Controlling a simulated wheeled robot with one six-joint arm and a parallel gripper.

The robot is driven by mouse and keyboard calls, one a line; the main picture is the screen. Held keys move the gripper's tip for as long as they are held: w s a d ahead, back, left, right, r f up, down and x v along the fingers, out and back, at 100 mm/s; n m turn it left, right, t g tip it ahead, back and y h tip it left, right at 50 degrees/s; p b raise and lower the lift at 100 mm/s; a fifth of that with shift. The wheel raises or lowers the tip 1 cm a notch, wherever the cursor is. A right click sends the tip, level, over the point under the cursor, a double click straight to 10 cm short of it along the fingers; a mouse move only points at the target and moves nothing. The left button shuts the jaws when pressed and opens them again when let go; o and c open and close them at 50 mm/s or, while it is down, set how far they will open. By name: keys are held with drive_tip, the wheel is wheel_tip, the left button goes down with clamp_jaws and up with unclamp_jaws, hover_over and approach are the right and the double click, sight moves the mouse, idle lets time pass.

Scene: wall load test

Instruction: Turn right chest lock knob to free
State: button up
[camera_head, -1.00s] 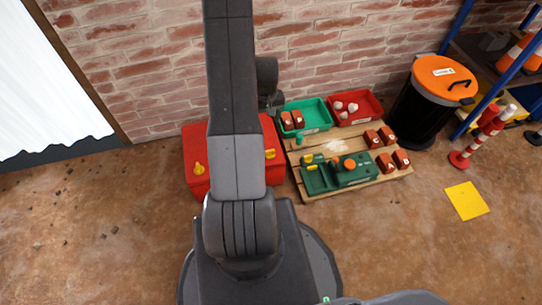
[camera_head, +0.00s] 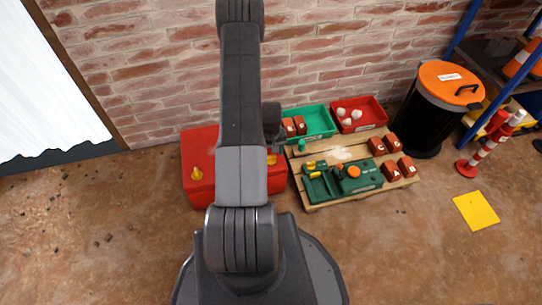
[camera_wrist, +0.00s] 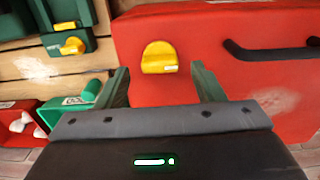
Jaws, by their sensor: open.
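The red chest (camera_head: 203,158) stands by the brick wall, partly hidden behind my arm. Its right lock knob (camera_head: 272,159) is yellow and peeks out beside my arm. In the wrist view this yellow knob (camera_wrist: 159,57) sits on the red chest (camera_wrist: 222,45), with a pale mark on its lower edge. My gripper (camera_wrist: 160,72) is open, with its green fingers on either side of the knob in the picture. I cannot tell whether they touch it. The left yellow knob (camera_head: 197,174) shows in the head view. The fingers are hidden there.
A wooden pallet (camera_head: 330,153) right of the chest holds a green device (camera_head: 358,178), a green bin (camera_head: 318,122), a red bin (camera_head: 372,113) and several red blocks. A black handle (camera_wrist: 270,53) is on the chest. An orange-lidded barrel (camera_head: 422,115) stands farther right.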

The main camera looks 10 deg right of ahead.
drive_tip(key=shift+f, duration=0.85)
drive_tip(key=shift+c, duration=0.4)
drive_tip(key=c, duration=0.9)
